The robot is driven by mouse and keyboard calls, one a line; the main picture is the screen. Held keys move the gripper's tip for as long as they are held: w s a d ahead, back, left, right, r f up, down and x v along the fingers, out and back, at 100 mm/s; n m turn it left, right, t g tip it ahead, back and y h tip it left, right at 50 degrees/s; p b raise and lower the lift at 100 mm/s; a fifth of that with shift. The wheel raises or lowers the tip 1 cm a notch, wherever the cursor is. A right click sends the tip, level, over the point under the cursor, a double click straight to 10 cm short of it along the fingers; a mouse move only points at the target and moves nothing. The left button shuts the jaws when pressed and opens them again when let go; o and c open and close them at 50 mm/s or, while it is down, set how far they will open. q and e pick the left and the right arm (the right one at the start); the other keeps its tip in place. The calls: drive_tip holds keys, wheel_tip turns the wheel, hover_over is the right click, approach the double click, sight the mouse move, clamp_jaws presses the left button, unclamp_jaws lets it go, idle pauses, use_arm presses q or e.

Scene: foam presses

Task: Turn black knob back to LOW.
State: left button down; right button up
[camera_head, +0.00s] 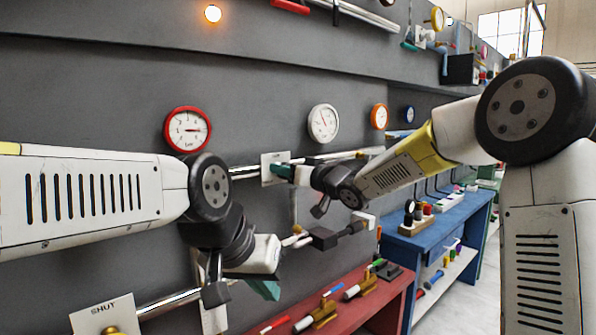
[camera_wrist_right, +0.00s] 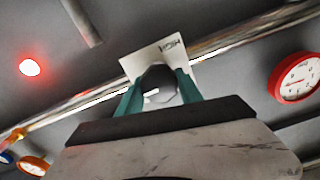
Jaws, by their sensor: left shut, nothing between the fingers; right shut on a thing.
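The black knob (camera_wrist_right: 158,82) shows in the right wrist view, in front of a white label plate (camera_wrist_right: 150,57). The plate carries upside-down lettering that looks like HIGH. My right gripper (camera_wrist_right: 160,92) has its two teal fingers on either side of the knob and is shut on it. In the head view my right gripper (camera_head: 283,173) reaches the same plate (camera_head: 272,160) on the wall pipe, and the knob is hidden behind the fingers. Which way the knob points is not clear. My left gripper (camera_head: 264,290) is shut and empty, low in front of the wall.
A red-rimmed gauge (camera_head: 188,129) and a white gauge (camera_head: 323,123) hang above the pipe. A SHUT plate (camera_head: 105,314) is at lower left. A red bench (camera_head: 375,301) with tools and a blue bench (camera_head: 440,222) stand to the right. A lamp (camera_head: 212,13) glows above.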

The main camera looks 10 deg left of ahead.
drive_tip(key=n, duration=0.8)
drive_tip(key=shift+s+n, duration=0.1)
drive_tip(key=shift+n, duration=0.3)
drive_tip(key=n, duration=0.4)
drive_tip(key=shift+a+f, duration=0.1)
drive_tip(key=shift+f+n, duration=0.1)
drive_tip(key=shift+n, duration=2.3)
drive_tip(key=o, duration=1.4)
drive_tip(key=shift+s, duration=0.1)
drive_tip(key=v, duration=0.7)
drive_tip(key=shift+s+d, duration=0.25)
drive_tip(key=shift+d, duration=0.1)
